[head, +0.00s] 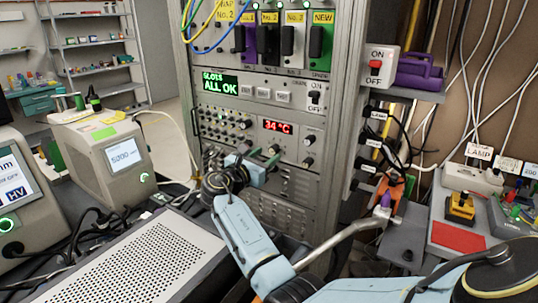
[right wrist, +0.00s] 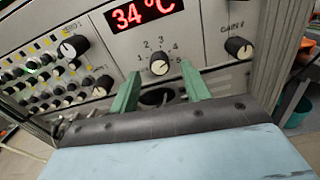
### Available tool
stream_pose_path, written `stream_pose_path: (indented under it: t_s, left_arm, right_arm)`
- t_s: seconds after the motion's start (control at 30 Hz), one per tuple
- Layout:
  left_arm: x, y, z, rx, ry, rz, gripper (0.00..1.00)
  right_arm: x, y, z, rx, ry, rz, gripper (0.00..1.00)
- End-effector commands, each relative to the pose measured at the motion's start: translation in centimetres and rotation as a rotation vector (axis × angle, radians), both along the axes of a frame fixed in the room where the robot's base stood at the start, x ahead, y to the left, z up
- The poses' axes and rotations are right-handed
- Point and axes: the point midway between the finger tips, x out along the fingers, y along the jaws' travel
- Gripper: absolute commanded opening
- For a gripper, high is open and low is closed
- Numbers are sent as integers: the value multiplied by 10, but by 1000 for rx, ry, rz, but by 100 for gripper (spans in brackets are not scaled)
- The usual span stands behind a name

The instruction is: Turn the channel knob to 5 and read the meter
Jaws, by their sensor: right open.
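The channel knob (right wrist: 159,63) is a small black knob with a pale face, with the digits 1 to 5 printed around it, in the right wrist view. I cannot tell clearly which digit it points to. My right gripper (right wrist: 160,80) is open, its two green fingers reaching up to the panel either side of and just below the knob; contact is not clear. In the head view the right gripper (head: 256,163) is in front of the rack panel. A red display (right wrist: 143,12) above the knob reads 34 °C; it also shows in the head view (head: 277,126). My left gripper is not in view.
More knobs flank the channel knob, including one labelled GAIN (right wrist: 238,47). The rack (head: 265,95) carries a green ALL OK display (head: 220,83) and an ON/OFF switch (head: 315,97). A perforated box (head: 150,262) stands at the lower left. Cables hang on the right.

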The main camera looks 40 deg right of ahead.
Motion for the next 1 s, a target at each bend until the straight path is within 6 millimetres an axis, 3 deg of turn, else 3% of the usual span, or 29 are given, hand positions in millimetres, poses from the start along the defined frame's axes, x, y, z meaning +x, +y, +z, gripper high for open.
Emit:
stream_pose_path:
  t_s: [0.2, 0.57, 0.9, 1.0]
  left_arm:
    - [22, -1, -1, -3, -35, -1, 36]
    - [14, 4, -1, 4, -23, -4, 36]
    - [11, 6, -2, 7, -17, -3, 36]
    - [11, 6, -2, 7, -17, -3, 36]
  right_arm:
    - [6, -22, 0, 0, 0, 0, 47]
    - [7, -26, 0, 0, -1, 0, 45]
    - [7, -26, 0, 0, -1, 0, 2]
    - [7, -26, 0, 1, -3, 0, 2]
